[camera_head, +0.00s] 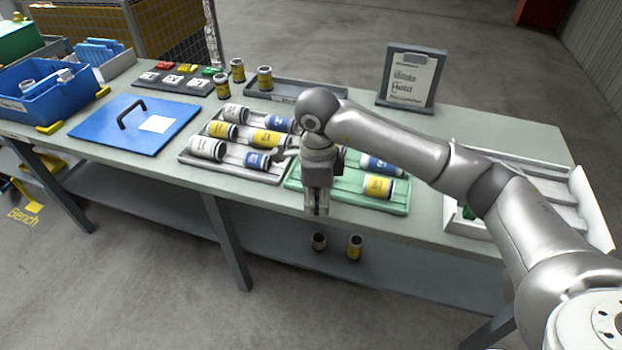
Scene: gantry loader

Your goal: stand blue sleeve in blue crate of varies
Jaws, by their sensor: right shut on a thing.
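The blue crate (38,108) stands at the far left end of the bench with pale and blue pieces inside. Sleeves with blue labels lie in the grey tray, one at its front right (257,160); another blue-labelled sleeve (380,166) lies in the green tray. My right gripper (317,208) points down at the green tray's front left edge, far right of the crate. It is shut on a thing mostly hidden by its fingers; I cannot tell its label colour. My left gripper is out of view.
The grey tray (184,156) and green tray (350,203) hold several sleeves. A blue lid with a black handle (112,133) lies between crate and trays. Yellow-banded cans (265,78) stand behind. A sign (411,78) stands at the back. Two cans (355,247) sit on the lower shelf.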

